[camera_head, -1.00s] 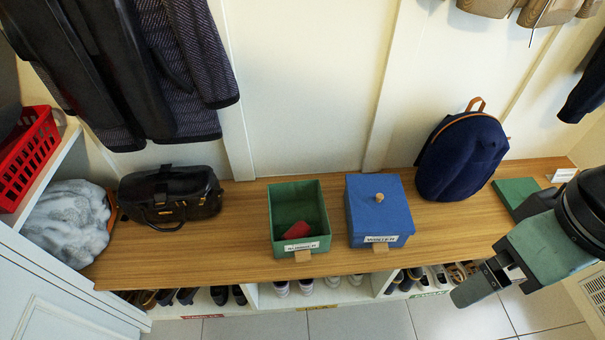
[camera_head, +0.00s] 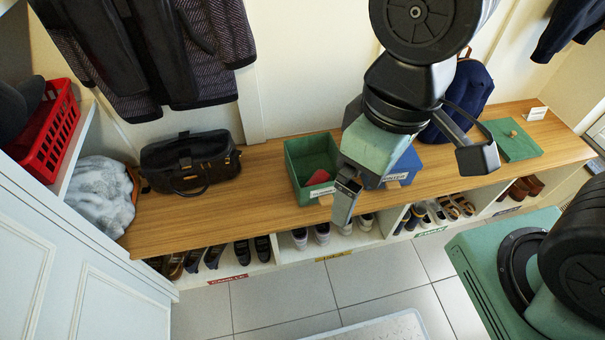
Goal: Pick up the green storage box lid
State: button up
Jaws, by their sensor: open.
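The green storage box lid (camera_head: 522,146) lies flat on the right part of the wooden bench, with a small wooden knob on top. My gripper (camera_head: 346,197) is open and empty, to the left of the lid and well apart from it, in front of the boxes. The open green box (camera_head: 298,173) stands left of my gripper with a red item inside. The blue lidded box (camera_head: 408,163) is largely hidden behind my gripper and arm.
A navy backpack (camera_head: 476,88) stands on the bench between the blue box and the lid, partly covered by my arm. A small white card (camera_head: 537,113) stands behind the lid. A black bag (camera_head: 190,163) is at the left. Shoes fill the cubbies below.

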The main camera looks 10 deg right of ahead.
aim_at(513, 144)
jog(key=z, duration=1.6)
jog(key=u, duration=1.6)
jog(key=i+l, duration=0.1)
jog(key=l, duration=0.45)
jog(key=i+l, duration=0.1)
jog(key=l, duration=0.4)
jog(key=i+l, duration=0.1)
jog(key=l, duration=0.45)
jog(key=i+l, duration=0.1)
jog(key=l, duration=0.45)
jog(key=i+l+u, duration=0.1)
jog(key=l, duration=0.4)
jog(key=i+l, duration=0.1)
jog(key=l, duration=0.45)
